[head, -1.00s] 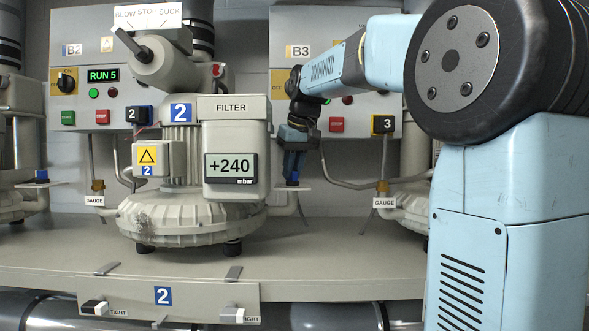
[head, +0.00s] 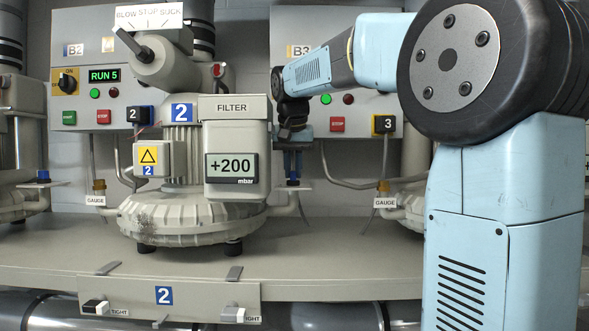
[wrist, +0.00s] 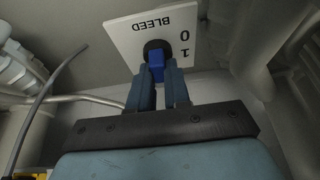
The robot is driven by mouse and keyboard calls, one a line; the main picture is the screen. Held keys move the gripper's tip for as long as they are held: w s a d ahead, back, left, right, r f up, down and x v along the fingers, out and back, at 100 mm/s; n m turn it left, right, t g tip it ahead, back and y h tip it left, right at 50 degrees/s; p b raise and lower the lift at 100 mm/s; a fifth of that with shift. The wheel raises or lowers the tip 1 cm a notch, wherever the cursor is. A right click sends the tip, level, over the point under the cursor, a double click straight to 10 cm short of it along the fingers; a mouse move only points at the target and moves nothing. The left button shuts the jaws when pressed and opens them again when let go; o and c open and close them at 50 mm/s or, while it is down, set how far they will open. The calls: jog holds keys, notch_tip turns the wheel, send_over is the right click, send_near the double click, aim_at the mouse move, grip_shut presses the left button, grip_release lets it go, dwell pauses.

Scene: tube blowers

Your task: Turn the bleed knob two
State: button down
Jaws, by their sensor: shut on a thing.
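The bleed knob is a small blue knob (wrist: 156,70) on a dark round base, set in a white plate (wrist: 155,35) marked BLEED, 0 and 1, seen upside down in the wrist view. My gripper (wrist: 160,82) is shut on the blue knob, one finger on each side. In the head view my gripper (head: 292,168) points down at the bleed plate, right of the blower (head: 190,220) marked 2. The fingers mostly hide the knob there.
A control box B2 (head: 75,105) stands behind on the left with RUN 5 lit. A box B3 (head: 345,122) stands behind my arm. A pipe (head: 288,210) runs beside the blower under the plate. The bench front (head: 330,265) is clear.

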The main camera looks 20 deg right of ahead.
dwell(0.3)
jog(key=c, duration=1.1)
grip_release()
jog(key=shift+r, duration=0.3)
notch_tip(320, 180, up, 2)
jog(key=shift+r, duration=0.15)
jog(key=s+r, duration=0.3)
jog(key=s, duration=0.1)
jog(key=s+r, duration=0.3)
jog(key=s, duration=0.2)
jog(key=s+r, duration=0.4)
jog(key=s, duration=0.1)
